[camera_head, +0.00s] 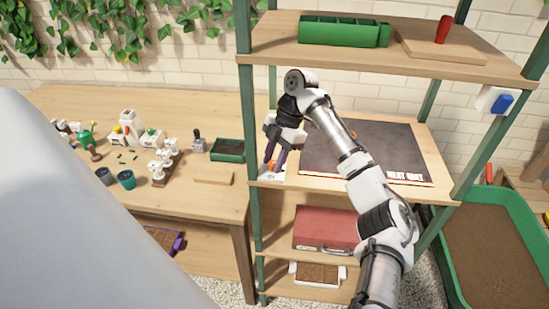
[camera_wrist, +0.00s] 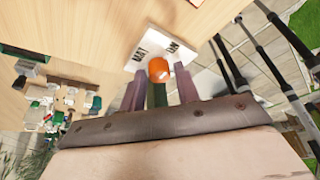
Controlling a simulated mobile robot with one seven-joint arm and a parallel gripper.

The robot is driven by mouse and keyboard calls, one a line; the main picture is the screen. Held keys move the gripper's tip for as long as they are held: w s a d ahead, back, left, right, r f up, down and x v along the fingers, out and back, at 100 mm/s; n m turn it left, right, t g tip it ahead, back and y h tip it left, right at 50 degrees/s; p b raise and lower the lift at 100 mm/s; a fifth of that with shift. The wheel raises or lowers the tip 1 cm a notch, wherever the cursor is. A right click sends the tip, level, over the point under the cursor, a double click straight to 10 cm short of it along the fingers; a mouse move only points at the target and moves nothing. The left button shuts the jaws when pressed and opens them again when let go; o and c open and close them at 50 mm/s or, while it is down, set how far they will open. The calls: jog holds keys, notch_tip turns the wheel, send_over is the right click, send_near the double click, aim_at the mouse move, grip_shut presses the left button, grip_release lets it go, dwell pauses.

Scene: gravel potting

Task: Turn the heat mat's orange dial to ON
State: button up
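The orange dial (camera_wrist: 158,70) sits on a small white plate (camera_wrist: 154,45) with black lettering, "MAT" on one side and what looks like "ON" on the other. In the head view the plate (camera_head: 270,177) is at the front left corner of the middle shelf. The dark heat mat (camera_head: 360,145) lies to its right. My gripper (camera_head: 273,160) points down over the dial. In the wrist view its two purple fingers are apart, with the dial between or just beyond their tips. Contact and the dial's setting cannot be told.
A green shelf post (camera_head: 250,130) stands close left of my gripper. The upper shelf (camera_head: 390,55) is above, holding a green planter (camera_head: 340,31). A wooden bench (camera_head: 100,180) with pots and tools is at left. A red toolbox (camera_head: 325,228) is on the shelf below.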

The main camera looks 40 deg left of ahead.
aim_at(274, 162)
jog(key=shift+w+r, duration=0.2)
jog(key=shift+r, duration=0.2)
jog(key=shift+b+v, duration=0.35)
jog(key=shift+v, duration=0.85)
jog(key=w, duration=0.3)
jog(key=w+d+b, duration=0.1)
jog(key=w, duration=0.2)
jog(key=w+d+b, duration=0.1)
jog(key=w, duration=0.2)
jog(key=shift+w+d+f, duration=0.1)
jog(key=shift+w, duration=0.15)
jog(key=shift+w+d, duration=0.25)
jog(key=shift+w, duration=0.75)
